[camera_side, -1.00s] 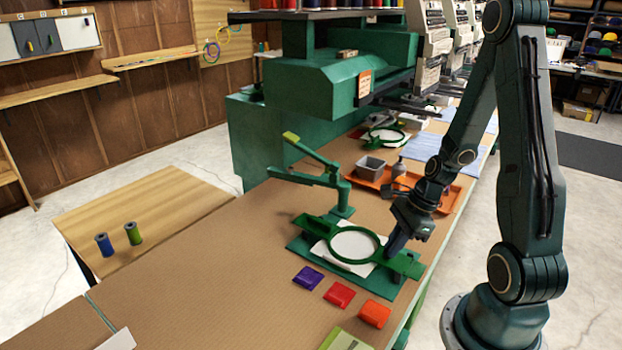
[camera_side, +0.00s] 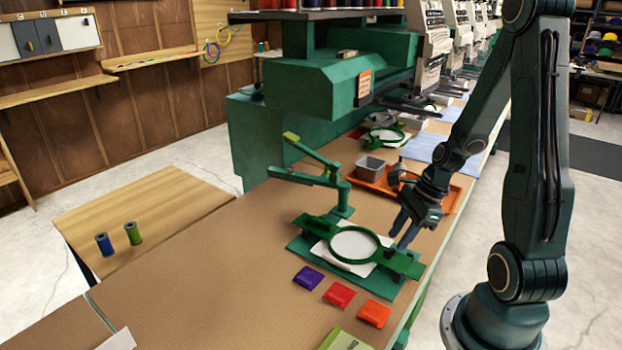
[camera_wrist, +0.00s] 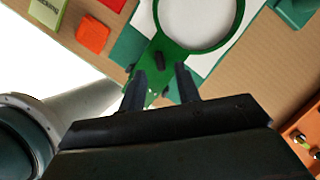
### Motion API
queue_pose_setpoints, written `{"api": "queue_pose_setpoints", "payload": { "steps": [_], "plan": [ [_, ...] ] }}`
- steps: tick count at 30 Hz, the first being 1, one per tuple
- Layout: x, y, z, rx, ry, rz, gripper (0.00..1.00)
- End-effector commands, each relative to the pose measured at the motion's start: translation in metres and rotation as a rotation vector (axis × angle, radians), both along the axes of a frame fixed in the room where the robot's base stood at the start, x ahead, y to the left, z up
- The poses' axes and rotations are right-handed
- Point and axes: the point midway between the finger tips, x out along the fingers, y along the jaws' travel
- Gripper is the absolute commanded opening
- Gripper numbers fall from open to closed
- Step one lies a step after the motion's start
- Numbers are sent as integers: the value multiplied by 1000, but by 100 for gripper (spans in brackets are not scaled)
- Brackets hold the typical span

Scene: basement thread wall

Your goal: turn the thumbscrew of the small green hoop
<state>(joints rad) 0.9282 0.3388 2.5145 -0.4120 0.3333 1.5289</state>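The small green hoop (camera_side: 354,263) lies over white cloth on a green holder at the near right of the bench. Its ring and right arm also show in the wrist view (camera_wrist: 190,52). The thumbscrew (camera_wrist: 160,60) is a small dark knob on the hoop's arm beside the ring. In the side view a dark knob (camera_side: 388,253) shows just below my gripper. My gripper (camera_wrist: 161,72) is open, with its two dark fingers apart and nothing between them. In the wrist view the thumbscrew appears just beyond the fingertips, roughly midway between them. No contact is visible.
An orange tray (camera_side: 378,178) with a grey box is farther back.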

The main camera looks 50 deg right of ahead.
Motion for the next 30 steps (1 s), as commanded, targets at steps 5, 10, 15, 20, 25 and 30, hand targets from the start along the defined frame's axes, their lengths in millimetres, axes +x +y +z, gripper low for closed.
{"api": "queue_pose_setpoints", "payload": {
  "steps": [5,10,15,20,25,30],
  "plan": [
    [-5,-7,20,-4,-2,-3,33],
    [-11,-13,40,-4,-4,-3,33],
    [-17,-20,61,-4,-3,-3,33],
    [-22,-25,80,-4,-1,-2,33],
    [-26,-29,93,-2,0,-2,33],
    [-28,-30,98,0,1,-2,33]
  ]
}}
